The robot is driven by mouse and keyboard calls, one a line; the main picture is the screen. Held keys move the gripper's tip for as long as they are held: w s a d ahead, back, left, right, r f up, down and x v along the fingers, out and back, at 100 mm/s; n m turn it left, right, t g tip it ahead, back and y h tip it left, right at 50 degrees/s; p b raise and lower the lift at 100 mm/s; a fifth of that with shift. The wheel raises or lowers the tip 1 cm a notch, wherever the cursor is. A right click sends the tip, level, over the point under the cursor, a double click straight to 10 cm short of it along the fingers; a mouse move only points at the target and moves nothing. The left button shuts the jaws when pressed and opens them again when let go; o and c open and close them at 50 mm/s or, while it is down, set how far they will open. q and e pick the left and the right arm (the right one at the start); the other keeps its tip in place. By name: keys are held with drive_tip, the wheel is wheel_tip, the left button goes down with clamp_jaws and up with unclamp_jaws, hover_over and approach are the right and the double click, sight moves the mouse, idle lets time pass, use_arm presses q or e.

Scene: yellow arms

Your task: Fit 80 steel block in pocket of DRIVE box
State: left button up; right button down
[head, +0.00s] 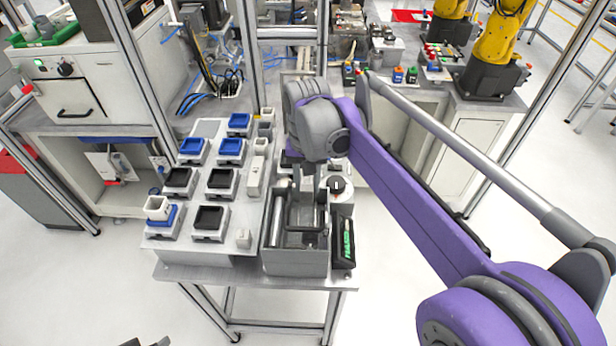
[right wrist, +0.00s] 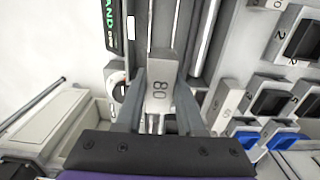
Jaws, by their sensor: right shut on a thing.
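My right gripper (right wrist: 160,92) is shut on a pale grey steel block (right wrist: 159,65) marked 80, which stands between its fingers in the right wrist view. In the head view the right gripper (head: 303,181) hangs at the back of a grey open-topped metal box (head: 294,262) with a bar inside; my wrist hides part of that end. I cannot read a DRIVE label on any box. Two small dark tips at the bottom edge of the head view may be my left gripper (head: 146,342); its opening is unclear.
A black case (head: 343,244) with green lettering stands against the box's right side. Left of the box, a pale board (head: 245,216) carries several square holders with blue or black tops. A white unit with a round dark knob (head: 336,186) stands behind the case.

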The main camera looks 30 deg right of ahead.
drive_tip(key=shift+f+b, duration=1.65)
drive_tip(key=shift+f, duration=1.25)
use_arm(q)
drive_tip(key=shift+s+f, duration=0.3)
drive_tip(key=shift+f, duration=0.5)
drive_tip(key=shift+s+f, duration=0.25)
drive_tip(key=shift+f, duration=0.6)
drive_tip(key=shift+s+f, duration=0.3)
drive_tip(key=shift+f, duration=0.5)
use_arm(e)
drive_tip(key=shift+f, duration=0.4)
use_arm(q)
drive_tip(key=shift+f+b, duration=0.3)
drive_tip(key=shift+b, duration=0.1)
use_arm(e)
drive_tip(key=shift+f, duration=0.55)
use_arm(q)
drive_tip(key=shift+s, duration=0.1)
use_arm(e)
drive_tip(key=shift+c, duration=2.2)
unclamp_jaws()
use_arm(q)
drive_tip(key=shift+r, duration=0.1)
